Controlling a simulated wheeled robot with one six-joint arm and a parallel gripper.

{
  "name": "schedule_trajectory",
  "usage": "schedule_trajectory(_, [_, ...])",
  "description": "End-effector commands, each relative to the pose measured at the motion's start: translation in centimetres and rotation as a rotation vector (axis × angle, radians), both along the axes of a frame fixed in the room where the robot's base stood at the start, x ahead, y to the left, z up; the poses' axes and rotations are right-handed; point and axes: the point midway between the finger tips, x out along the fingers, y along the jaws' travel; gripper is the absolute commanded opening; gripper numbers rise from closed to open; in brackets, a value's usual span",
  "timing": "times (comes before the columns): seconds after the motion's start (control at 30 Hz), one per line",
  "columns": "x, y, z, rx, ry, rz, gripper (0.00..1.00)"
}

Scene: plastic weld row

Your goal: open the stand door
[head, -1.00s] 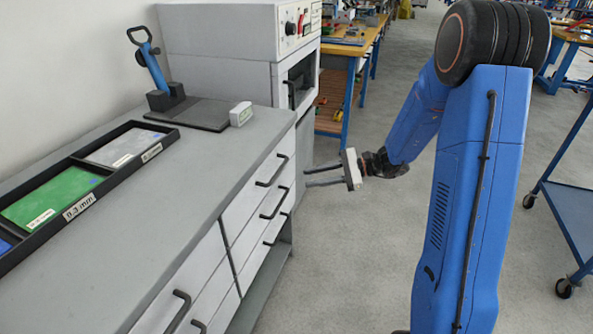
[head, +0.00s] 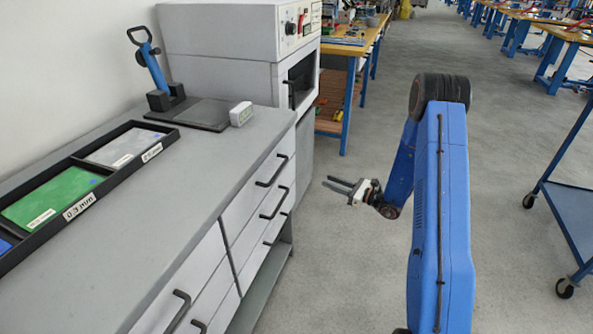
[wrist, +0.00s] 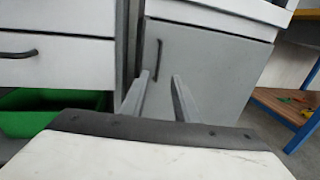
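The stand door (wrist: 215,82) is a plain grey panel below the oven, and it looks shut. Its dark, upright bar handle (wrist: 153,68) is near its left edge in the wrist view. In the head view only a narrow grey strip of the stand (head: 304,155) shows beside the drawers. My gripper (head: 331,184) is in the air to the right of the drawer bench, pointing toward the stand and apart from it. In the wrist view my two gripper fingers (wrist: 160,76) are spread with nothing between them, and the handle appears just beyond their tips.
The drawer bench (head: 215,165) with black bar handles (head: 272,171) stands left of the stand. The oven (head: 225,45) is above the door. A wooden-topped workbench (head: 350,50) is behind, and a blue trolley (head: 575,205) is at the right. Open floor lies around my gripper.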

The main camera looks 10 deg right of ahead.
Motion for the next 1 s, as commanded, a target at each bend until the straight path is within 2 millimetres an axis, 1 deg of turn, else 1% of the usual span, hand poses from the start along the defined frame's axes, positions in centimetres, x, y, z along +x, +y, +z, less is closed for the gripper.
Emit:
schedule_trajectory(0.17, [1.4, 1.8, 0.0, -0.001, -0.002, 0.004, 0.28])
schedule_trajectory(0.7, [7.6, 9.0, 0.1, -0.001, -0.002, 0.005, 0.28])
schedule_trajectory(0.9, [9.6, 11.3, 0.1, -0.001, -0.002, 0.005, 0.28])
schedule_trajectory(1.0, [10.4, 12.0, 0.0, -0.001, 0.000, 0.004, 0.28])
